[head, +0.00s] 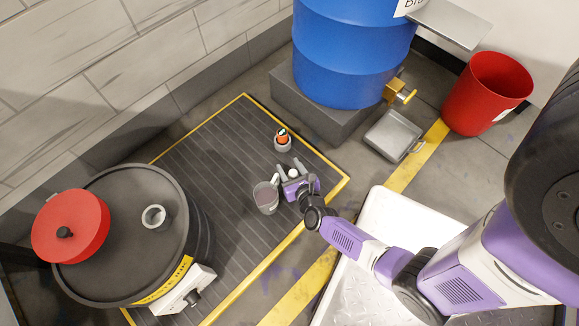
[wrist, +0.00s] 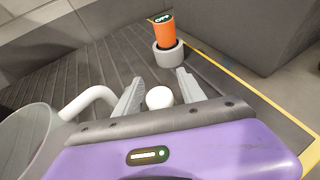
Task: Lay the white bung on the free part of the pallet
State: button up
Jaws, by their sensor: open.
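The white bung (head: 293,174) is a small round white piece. In the wrist view the bung (wrist: 159,98) sits between the two grey fingers, with a gap on each side. My gripper (head: 290,167) is open, low over the pallet (head: 215,150), and its fingers (wrist: 156,80) point away from the wrist. The pallet is dark grey and ribbed with yellow edges. I cannot tell whether the bung rests on the pallet or sits slightly above it. The purple gripper body hides part of the ground nearby.
A grey jug (head: 266,198) stands just left of my gripper. An orange device in a grey ring (head: 282,143) stands beyond the fingertips. A black drum (head: 110,225) with a red lid (head: 70,226) fills the left. The pallet's middle is bare. A blue drum (head: 350,55) stands behind.

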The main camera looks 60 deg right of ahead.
jog(key=shift+s+r, duration=0.1)
jog(key=shift+r, duration=0.1)
jog(key=s+a+r+n+t+y+p, duration=0.2)
jog(key=s+a+r+n+p, duration=0.3)
jog(key=s+a+r+n, duration=0.6)
jog(key=s+a+r+n+y, duration=0.2)
jog(key=a+r+n, duration=0.1)
jog(key=r+n, duration=0.7)
jog(key=s+a+r+n+t+y, duration=0.1)
jog(key=s+a+r+n+y, duration=0.1)
jog(key=r+n, duration=0.8)
jog(key=s+a+r+n+t+y, duration=0.1)
jog(key=a+r+n, duration=0.3)
jog(key=r+n, duration=0.6)
jog(key=s+n+y, duration=0.1)
jog(key=n, duration=0.1)
jog(key=shift+s+a+r+n, duration=0.2)
jog(key=shift+s+a+n, duration=0.15)
jog(key=shift+a+n, duration=0.05)
